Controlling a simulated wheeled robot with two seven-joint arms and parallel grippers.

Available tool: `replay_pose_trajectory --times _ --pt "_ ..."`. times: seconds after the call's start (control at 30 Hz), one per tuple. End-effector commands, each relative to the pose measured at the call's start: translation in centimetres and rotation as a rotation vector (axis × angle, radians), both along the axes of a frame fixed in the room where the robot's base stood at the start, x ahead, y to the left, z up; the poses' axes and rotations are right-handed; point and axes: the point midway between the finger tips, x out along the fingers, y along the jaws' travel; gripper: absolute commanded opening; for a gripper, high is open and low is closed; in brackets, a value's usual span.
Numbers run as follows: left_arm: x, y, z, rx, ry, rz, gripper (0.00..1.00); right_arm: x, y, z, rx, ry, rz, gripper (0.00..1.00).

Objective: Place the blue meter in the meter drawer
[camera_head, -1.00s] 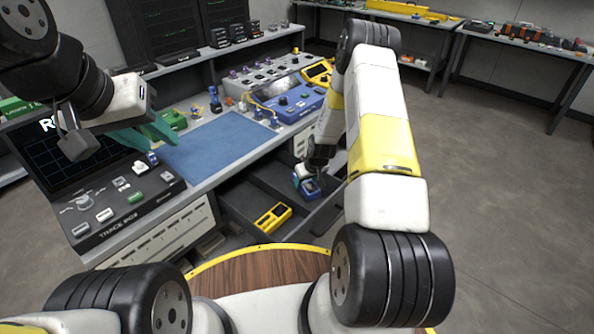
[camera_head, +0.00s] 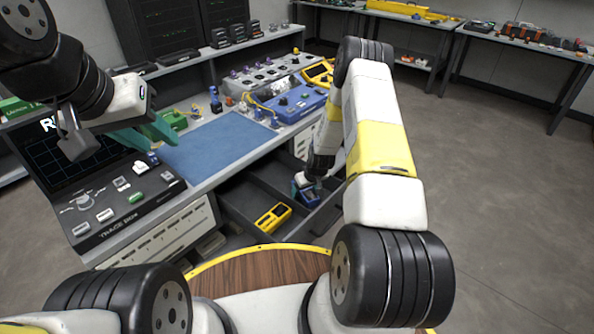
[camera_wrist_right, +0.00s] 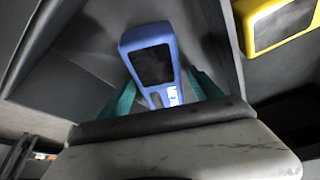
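The blue meter (camera_head: 311,198) lies in the open drawer (camera_head: 252,201) below the bench, at its right part. In the right wrist view the meter (camera_wrist_right: 153,65) shows its dark screen, with its narrow lower end between the two teal fingers. My right gripper (camera_head: 319,183) reaches down into the drawer over the meter. Its fingers (camera_wrist_right: 163,95) stand apart on either side of the meter, with a gap visible at the left finger. My left gripper (camera_head: 160,137) is raised over the left side of the bench, open and empty.
A yellow meter (camera_head: 273,217) lies in the same drawer, left of the blue one. A blue mat (camera_head: 218,142) covers the bench above. A black trace box (camera_head: 115,205) stands at left, and a blue device (camera_head: 298,103) stands at the back of the bench.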

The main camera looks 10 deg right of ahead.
Motion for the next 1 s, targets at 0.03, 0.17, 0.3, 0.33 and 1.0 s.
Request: replay_pose_trajectory --times 0.03,0.17,0.3,0.33,1.0 --pt "0.0 0.0 0.0 0.000 0.000 0.000 0.36 0.0 0.0 0.0 0.000 0.000 0.000 0.74" --pt "0.0 0.0 0.0 0.000 0.000 0.000 0.36 0.0 0.0 0.5 -0.001 -0.001 0.000 0.74" --pt "0.0 0.0 0.0 0.000 0.000 0.000 0.36 -0.6 -0.3 2.3 0.000 -0.002 0.000 0.74" --pt "0.0 0.0 0.0 0.000 0.000 0.000 0.36 -0.9 -0.3 2.9 0.000 -0.002 0.000 0.74" --pt "0.0 0.0 0.0 0.000 0.000 0.000 0.36 -4.3 -1.1 14.1 -0.001 -0.012 -0.006 0.74"
